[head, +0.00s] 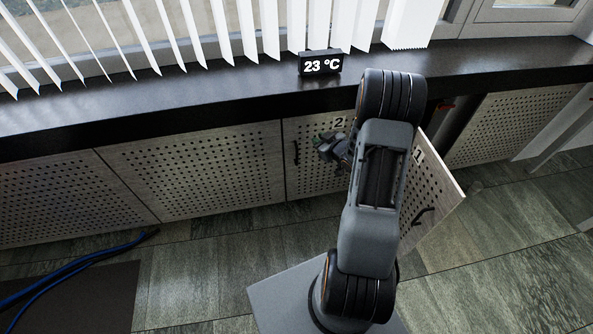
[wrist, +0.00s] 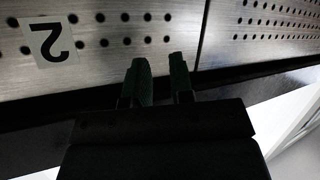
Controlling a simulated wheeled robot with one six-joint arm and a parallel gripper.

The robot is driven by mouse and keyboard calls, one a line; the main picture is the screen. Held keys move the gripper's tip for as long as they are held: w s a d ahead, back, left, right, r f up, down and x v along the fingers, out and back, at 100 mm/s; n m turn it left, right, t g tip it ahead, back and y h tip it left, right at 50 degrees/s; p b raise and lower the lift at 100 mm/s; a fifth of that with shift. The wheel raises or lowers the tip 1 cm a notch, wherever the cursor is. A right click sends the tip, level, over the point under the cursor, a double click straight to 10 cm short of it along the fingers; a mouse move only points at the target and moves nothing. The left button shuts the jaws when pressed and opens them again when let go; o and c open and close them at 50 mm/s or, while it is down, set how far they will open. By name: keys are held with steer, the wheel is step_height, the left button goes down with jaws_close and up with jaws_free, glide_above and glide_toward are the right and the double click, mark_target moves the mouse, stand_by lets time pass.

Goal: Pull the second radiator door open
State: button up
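The second radiator door (head: 312,182) is a perforated metallic-grey panel marked 2, and it looks shut. Its dark vertical handle (head: 296,153) is near its left edge. In the wrist view the door (wrist: 105,65) appears upside down with its label 2 at the left; the handle is not in that view. My gripper (head: 320,142) is in front of the upper part of this door, right of the handle. In the wrist view my gripper (wrist: 160,68) has its two dark fingers apart with nothing between them. I cannot tell whether they touch the panel.
Door 1 (head: 448,196) stands swung out to the right of my arm, with its own handle (head: 424,215). A dark sill (head: 200,90) overhangs the doors and carries a 23 °C display (head: 320,63). Blue cables (head: 75,262) lie on the floor at left.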

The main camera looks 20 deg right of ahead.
mark_target(297, 163)
steer(key=s+f+t+y+b, duration=0.3)
steer(key=s+f+y+b, duration=0.15)
steer(key=f, duration=0.85)
steer(key=b+x, duration=0.1)
steer(key=x, duration=0.3)
steer(key=b+x, duration=0.1)
steer(key=x, duration=0.3)
steer(key=b+x, duration=0.2)
steer(key=x, duration=0.3)
steer(key=shift+a, duration=0.3)
jaws_close()
